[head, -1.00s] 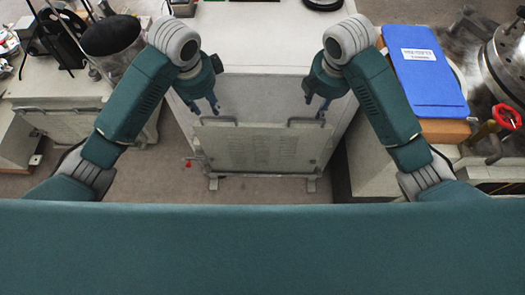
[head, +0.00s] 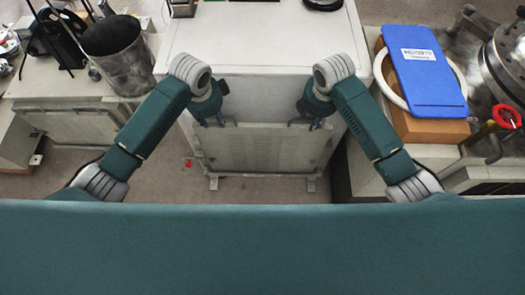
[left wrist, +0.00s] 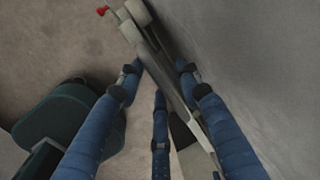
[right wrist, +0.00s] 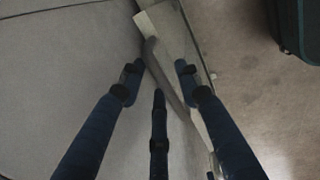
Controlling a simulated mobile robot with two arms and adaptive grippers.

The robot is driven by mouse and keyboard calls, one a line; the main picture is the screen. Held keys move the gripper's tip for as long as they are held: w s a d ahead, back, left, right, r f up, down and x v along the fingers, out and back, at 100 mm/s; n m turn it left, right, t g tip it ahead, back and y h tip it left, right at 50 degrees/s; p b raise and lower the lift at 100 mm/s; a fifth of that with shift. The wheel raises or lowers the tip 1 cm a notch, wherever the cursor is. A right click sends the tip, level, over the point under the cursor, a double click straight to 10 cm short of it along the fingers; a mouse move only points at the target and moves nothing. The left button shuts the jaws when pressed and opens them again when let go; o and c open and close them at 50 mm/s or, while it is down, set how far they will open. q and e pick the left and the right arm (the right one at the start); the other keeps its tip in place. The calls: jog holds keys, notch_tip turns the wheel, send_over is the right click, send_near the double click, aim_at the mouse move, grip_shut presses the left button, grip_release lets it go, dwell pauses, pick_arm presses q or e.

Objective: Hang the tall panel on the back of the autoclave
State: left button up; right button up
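The tall panel (head: 262,150) is a pale grey vented sheet, upright at the near face of the large white cabinet (head: 262,40), which appears to be the autoclave. Whether the panel hangs or only stands there I cannot tell. My left gripper (head: 215,122) is at the panel's upper left handle, and my right gripper (head: 308,124) is at its upper right handle. In the left wrist view (left wrist: 158,75) the fingers are spread on both sides of the panel's edge. In the right wrist view (right wrist: 160,75) the fingers are also spread, with the handle bar between them.
A red valve wheel (head: 506,117) is at the far right. Bare floor shows beside the panel.

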pick_arm(q)
grip_shut()
pick_arm(e)
grip_shut()
